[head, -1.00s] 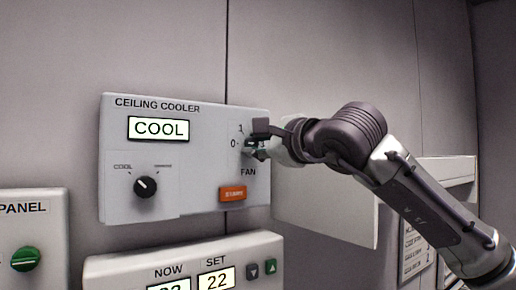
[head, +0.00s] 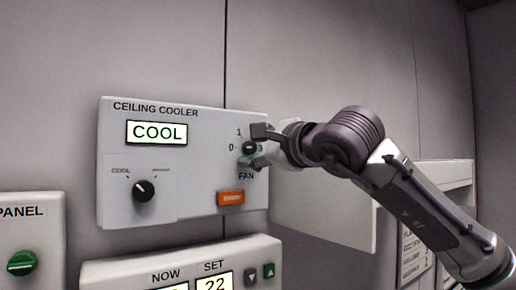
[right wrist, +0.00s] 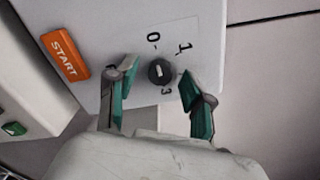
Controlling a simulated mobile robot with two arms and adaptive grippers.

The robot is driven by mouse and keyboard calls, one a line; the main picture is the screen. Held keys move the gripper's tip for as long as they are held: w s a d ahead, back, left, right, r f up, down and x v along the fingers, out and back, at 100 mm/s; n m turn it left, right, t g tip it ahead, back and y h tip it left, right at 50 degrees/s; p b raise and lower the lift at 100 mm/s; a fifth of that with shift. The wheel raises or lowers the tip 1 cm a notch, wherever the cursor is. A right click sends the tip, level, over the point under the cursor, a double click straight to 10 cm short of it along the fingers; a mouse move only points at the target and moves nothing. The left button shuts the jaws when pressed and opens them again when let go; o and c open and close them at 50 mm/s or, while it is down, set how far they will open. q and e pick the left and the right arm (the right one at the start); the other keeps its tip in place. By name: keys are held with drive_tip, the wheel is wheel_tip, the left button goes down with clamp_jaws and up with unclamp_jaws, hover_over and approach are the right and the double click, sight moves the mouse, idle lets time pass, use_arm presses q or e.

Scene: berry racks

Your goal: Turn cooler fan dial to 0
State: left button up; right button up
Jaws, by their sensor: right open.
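The ceiling cooler panel (head: 195,112) is on the wall, with a display reading COOL. Its small black fan dial (head: 249,147) is at the panel's right, with marks 0, 1 and 3 showing around it. My right gripper (head: 259,146) is open at the dial, with one finger above and one below. In the right wrist view the dial (right wrist: 161,72) lies between the open fingers (right wrist: 160,76), with gaps on both sides. A pale line crosses the dial; I cannot tell which end is its pointer. My left gripper is not in view.
A black mode knob (head: 144,190) and an orange START button (head: 230,197) share the panel. Below is a NOW/SET panel (head: 130,272) with arrow buttons. A green knob (head: 21,263) is at the lower left. A white panel (head: 325,222) is behind my right arm.

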drive_tip(key=v, duration=1.2)
drive_tip(key=shift+a, duration=0.1)
